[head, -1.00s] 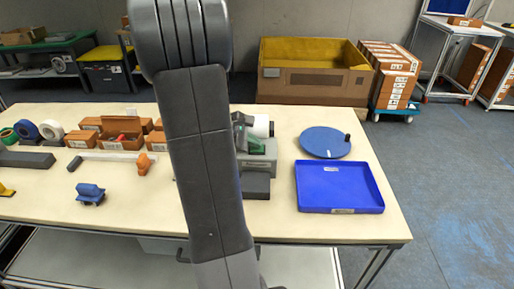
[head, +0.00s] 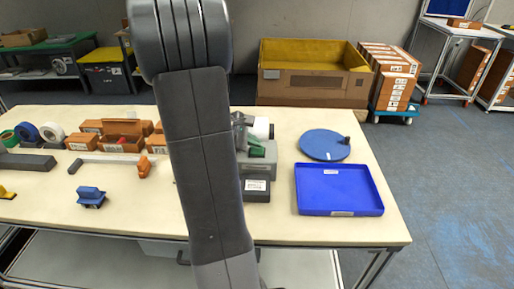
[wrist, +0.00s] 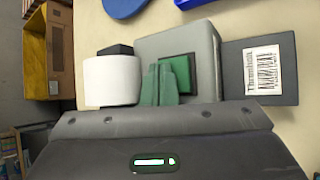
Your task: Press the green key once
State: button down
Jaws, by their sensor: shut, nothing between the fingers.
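A grey device (wrist: 205,50) stands on the table with a green key (wrist: 180,70) on its top; the device also shows in the head view (head: 262,168), partly behind my arm. My gripper (wrist: 160,68) is shut and empty. In the wrist view its greenish fingertips overlap the left part of the key. I cannot tell whether they touch it. A white roll (wrist: 112,80) sits at the left of the device. A dark plate (wrist: 284,85) on the other side bears a white barcode label (wrist: 262,70), which also shows in the head view (head: 256,185).
A blue tray (head: 338,205) and a round blue disc (head: 322,146) lie right of the device. A blue block-like tool (head: 91,196), tape rolls (head: 51,131) and small brown boxes (head: 120,143) lie left. The front middle of the table (head: 140,215) is clear.

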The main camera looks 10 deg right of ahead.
aim_at(254, 151)
jog(key=shift+r, duration=0.3)
jog(key=shift+r+p, duration=1.9)
jog(key=shift+r, duration=0.65)
